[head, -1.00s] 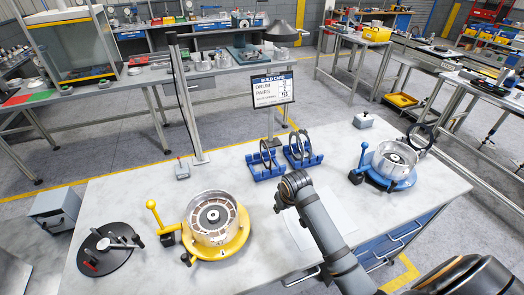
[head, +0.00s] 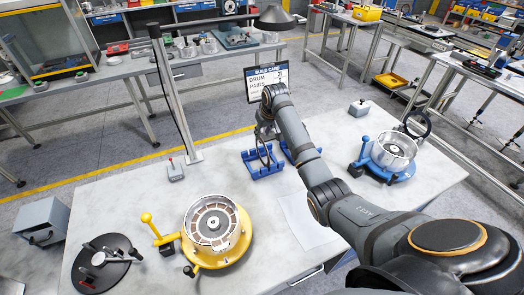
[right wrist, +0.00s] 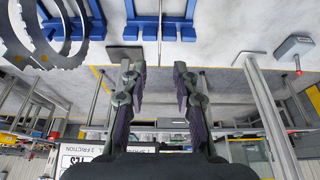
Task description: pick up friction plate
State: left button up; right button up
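Two blue racks hold thin upright ring plates. The left rack (head: 264,172) shows in the head view with a dark ring plate (head: 263,152) standing in it. The second rack (head: 287,153) is mostly hidden behind my right arm. In the right wrist view, dark toothed plates (right wrist: 35,45) stand in a rack at upper left, and another rack (right wrist: 160,30) is at top centre with a plate seen nearly edge-on. My right gripper (right wrist: 156,75) is open and empty between its fingers; in the head view it (head: 266,128) hangs by the racks. My left gripper is out of view.
A yellow-based drum fixture (head: 212,230) and a blue-based drum fixture (head: 390,155) stand on the bench. A black round stand (head: 103,262) is at lower left. A white sheet (head: 300,220) lies flat.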

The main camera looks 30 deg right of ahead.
aim_at(262, 140)
jog(key=shift+f+p, duration=0.9)
jog(key=x, duration=0.2)
jog(key=shift+s+f, duration=0.1)
jog(key=shift+f, duration=0.2)
jog(key=shift+w+d+f, duration=0.1)
jog(key=shift+w+f, duration=0.2)
jog(key=shift+f, duration=0.2)
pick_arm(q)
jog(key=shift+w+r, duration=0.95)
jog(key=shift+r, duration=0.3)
pick_arm(e)
jog(key=shift+s, duration=0.1)
grip_shut()
jog(key=shift+r, duration=0.1)
